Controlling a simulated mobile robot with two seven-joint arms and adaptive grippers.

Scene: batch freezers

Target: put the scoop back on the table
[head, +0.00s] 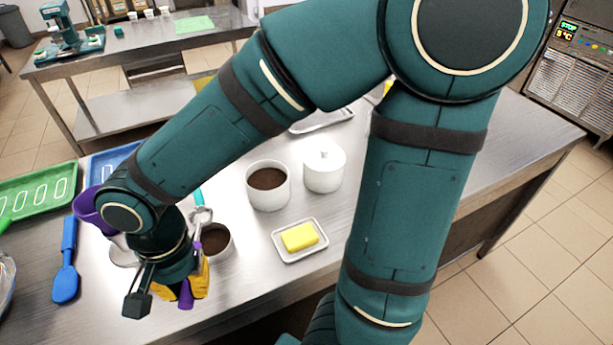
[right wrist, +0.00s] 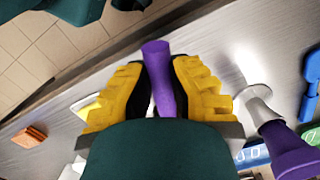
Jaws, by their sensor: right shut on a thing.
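The scoop's purple handle (head: 186,296) shows at the lower left of the head view, between the yellow fingers of my right gripper (head: 187,284). In the right wrist view the handle (right wrist: 158,70) runs between the two yellow fingers of that gripper (right wrist: 163,88), which are shut on it. The gripper is over the front part of the steel table (head: 110,318); I cannot tell whether the handle touches the top. My left gripper is not in view.
A brown-filled cup (head: 216,240) stands close behind the gripper. A larger brown-filled pot (head: 268,186), a lidded white pot (head: 323,168) and a yellow block (head: 299,237) on a dish are to the right. A blue spatula (head: 66,262) and green tray (head: 38,192) lie left.

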